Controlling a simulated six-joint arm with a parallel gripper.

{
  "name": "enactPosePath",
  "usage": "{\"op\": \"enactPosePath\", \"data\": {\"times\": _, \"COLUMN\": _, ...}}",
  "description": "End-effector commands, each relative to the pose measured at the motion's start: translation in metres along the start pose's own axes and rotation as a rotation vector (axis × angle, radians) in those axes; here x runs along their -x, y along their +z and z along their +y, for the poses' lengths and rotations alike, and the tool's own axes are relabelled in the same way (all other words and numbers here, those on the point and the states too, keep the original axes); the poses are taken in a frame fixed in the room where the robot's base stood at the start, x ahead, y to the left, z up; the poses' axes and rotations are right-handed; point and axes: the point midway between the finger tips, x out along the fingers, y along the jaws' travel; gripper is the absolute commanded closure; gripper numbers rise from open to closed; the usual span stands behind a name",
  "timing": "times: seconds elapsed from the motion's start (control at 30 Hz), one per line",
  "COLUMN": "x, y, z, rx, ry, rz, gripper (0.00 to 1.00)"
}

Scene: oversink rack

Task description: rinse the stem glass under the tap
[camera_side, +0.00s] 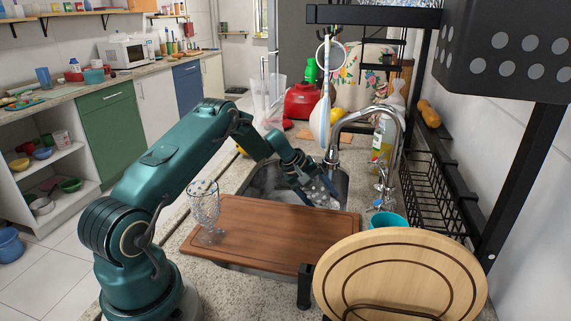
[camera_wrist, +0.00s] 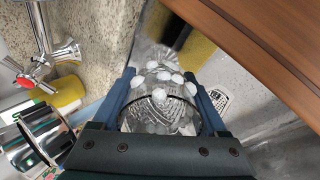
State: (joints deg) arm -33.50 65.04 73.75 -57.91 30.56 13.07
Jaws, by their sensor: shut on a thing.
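My gripper (camera_side: 308,180) is over the sink (camera_side: 266,178), shut on a clear cut glass (camera_side: 322,191). In the wrist view the patterned glass (camera_wrist: 160,110) sits between the blue fingers, with white spots on it; its far end is hard to make out. The chrome tap (camera_side: 398,128) arches over the sink from the right, its spout end close above the held glass. I cannot tell whether water runs. Another clear stem glass (camera_side: 204,207) stands upright on the wooden board.
The brown wooden board (camera_side: 280,235) covers the sink's near part. A round wooden board (camera_side: 400,275) stands at the front right. A teal cup (camera_side: 388,219), a bottle (camera_side: 381,140) and a black wire rack (camera_side: 428,195) line the right side.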

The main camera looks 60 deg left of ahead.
Motion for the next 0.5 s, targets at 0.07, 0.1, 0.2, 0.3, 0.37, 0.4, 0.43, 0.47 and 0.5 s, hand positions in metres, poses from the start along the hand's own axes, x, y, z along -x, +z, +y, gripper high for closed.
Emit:
{"op": "enactPosePath", "data": {"times": 0.07, "x": -0.0002, "y": -0.0013, "z": 0.0006, "rx": 0.0, "ry": 0.001, "rz": 0.0, "gripper": 0.9}}
{"op": "enactPosePath", "data": {"times": 0.1, "x": -0.0004, "y": -0.0021, "z": 0.001, "rx": 0.0, "ry": 0.002, "rz": 0.0, "gripper": 0.9}}
{"op": "enactPosePath", "data": {"times": 0.2, "x": -0.0013, "y": -0.0045, "z": 0.0018, "rx": 0.0, "ry": 0.002, "rz": 0.001, "gripper": 0.9}}
{"op": "enactPosePath", "data": {"times": 0.3, "x": -0.0018, "y": -0.0066, "z": 0.0023, "rx": 0.0, "ry": 0.001, "rz": 0.001, "gripper": 0.9}}
{"op": "enactPosePath", "data": {"times": 0.37, "x": -0.0019, "y": -0.0073, "z": 0.0027, "rx": 0.001, "ry": 0.001, "rz": 0.001, "gripper": 0.9}}
{"op": "enactPosePath", "data": {"times": 0.4, "x": -0.0019, "y": -0.0073, "z": 0.0026, "rx": 0.001, "ry": 0.001, "rz": 0.0, "gripper": 0.9}}
{"op": "enactPosePath", "data": {"times": 0.43, "x": -0.0019, "y": -0.0073, "z": 0.0026, "rx": 0.001, "ry": 0.0, "rz": 0.0, "gripper": 0.9}}
{"op": "enactPosePath", "data": {"times": 0.47, "x": -0.0019, "y": -0.0072, "z": 0.0026, "rx": 0.001, "ry": 0.0, "rz": 0.0, "gripper": 0.9}}
{"op": "enactPosePath", "data": {"times": 0.5, "x": -0.0019, "y": -0.0072, "z": 0.0026, "rx": 0.001, "ry": 0.0, "rz": 0.0, "gripper": 0.9}}
